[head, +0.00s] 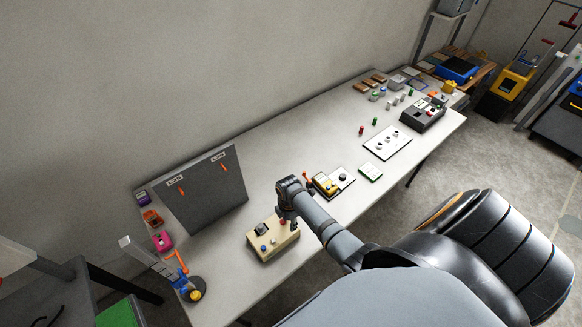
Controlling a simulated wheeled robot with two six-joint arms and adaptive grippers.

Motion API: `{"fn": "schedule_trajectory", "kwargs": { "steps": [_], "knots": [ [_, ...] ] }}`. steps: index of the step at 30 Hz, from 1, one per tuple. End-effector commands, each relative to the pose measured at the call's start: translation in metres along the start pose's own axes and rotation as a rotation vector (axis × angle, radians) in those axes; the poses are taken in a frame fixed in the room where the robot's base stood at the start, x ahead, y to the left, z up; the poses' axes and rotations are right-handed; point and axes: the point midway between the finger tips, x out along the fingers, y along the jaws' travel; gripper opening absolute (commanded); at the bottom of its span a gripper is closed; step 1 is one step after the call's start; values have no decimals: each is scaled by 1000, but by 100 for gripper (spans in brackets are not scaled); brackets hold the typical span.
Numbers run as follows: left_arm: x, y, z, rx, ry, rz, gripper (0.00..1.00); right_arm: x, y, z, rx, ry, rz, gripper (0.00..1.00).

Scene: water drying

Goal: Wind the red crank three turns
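A beige box (271,245) stands near the front edge of the table, with a black part and small blue buttons on its top. A small red part (283,221) shows at its right end, likely the red crank; it is mostly hidden by my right gripper. My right gripper (290,223) points down over that end of the box, at or very close to the red part. The fingers are too small and dark to tell whether they are open, shut or touching it. My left gripper is not in view.
A dark panel (206,190) with orange levers stands left of the box. A yellow and black device (327,184) with a red-orange lever sits just right of my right wrist. A white board (387,142) lies farther right. The table (258,160) is clear behind the box.

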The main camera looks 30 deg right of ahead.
Motion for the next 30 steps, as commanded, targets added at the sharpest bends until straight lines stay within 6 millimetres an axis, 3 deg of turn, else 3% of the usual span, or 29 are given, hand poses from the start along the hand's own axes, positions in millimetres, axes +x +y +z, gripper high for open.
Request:
{"fn": "schedule_trajectory", "kwargs": {
  "steps": [4,11,13,21,30],
  "knots": [
    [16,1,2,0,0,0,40,6,5,8,-266,-2,2,38],
    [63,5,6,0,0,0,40,12,17,17,-707,-3,3,38],
    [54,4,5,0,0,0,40,-16,17,17,-719,-3,6,38],
    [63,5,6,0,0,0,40,-75,16,16,-716,-2,4,38],
    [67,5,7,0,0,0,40,-104,16,16,-714,0,1,38]
  ]
}}
